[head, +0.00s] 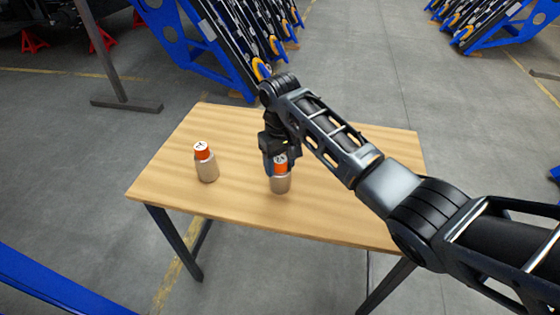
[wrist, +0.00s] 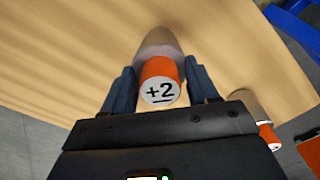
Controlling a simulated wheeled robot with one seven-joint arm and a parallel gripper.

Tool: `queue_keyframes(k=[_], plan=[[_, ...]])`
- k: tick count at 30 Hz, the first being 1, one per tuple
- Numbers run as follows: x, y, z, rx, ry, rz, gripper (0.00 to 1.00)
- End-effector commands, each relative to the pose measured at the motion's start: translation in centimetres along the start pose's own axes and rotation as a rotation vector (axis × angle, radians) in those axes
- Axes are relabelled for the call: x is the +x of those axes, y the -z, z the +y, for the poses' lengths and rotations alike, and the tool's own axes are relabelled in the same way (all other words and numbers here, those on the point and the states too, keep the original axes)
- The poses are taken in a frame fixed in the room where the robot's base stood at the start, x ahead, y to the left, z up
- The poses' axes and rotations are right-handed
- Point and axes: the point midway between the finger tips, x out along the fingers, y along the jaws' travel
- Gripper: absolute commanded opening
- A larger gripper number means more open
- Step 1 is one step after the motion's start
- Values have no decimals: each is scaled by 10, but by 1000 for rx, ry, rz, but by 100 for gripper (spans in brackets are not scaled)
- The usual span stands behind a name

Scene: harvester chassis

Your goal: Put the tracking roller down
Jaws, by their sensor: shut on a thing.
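The tracking roller (head: 280,184) is a grey metal cylinder with an orange top and a white end cap. It stands upright at the middle of the wooden table (head: 340,215), at or very near the surface; I cannot tell whether it touches. My gripper (head: 277,165) points down and is shut on its orange top. In the wrist view the roller (wrist: 160,72) shows the mark "+2" on its cap, between the two dark fingers of my gripper (wrist: 160,88).
A second roller (head: 206,166) with an orange top stands upright on the table to the left; it shows in the wrist view (wrist: 245,106) at the right. The table top around both is clear. Blue racks (head: 215,45) stand behind the table.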

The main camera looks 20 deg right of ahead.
Motion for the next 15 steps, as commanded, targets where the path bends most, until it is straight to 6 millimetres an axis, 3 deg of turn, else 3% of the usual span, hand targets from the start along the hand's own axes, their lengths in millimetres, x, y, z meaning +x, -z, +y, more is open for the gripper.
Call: queue_keyframes(k=[4, 5, 12, 15], plan=[[0, 0, 0, 0, 0, 1, 17], [1, 0, 0, 0, 0, 0, 60], [0, 0, 0, 0, 0, 0, 83], [0, 0, 0, 0, 0, 0, 84]])
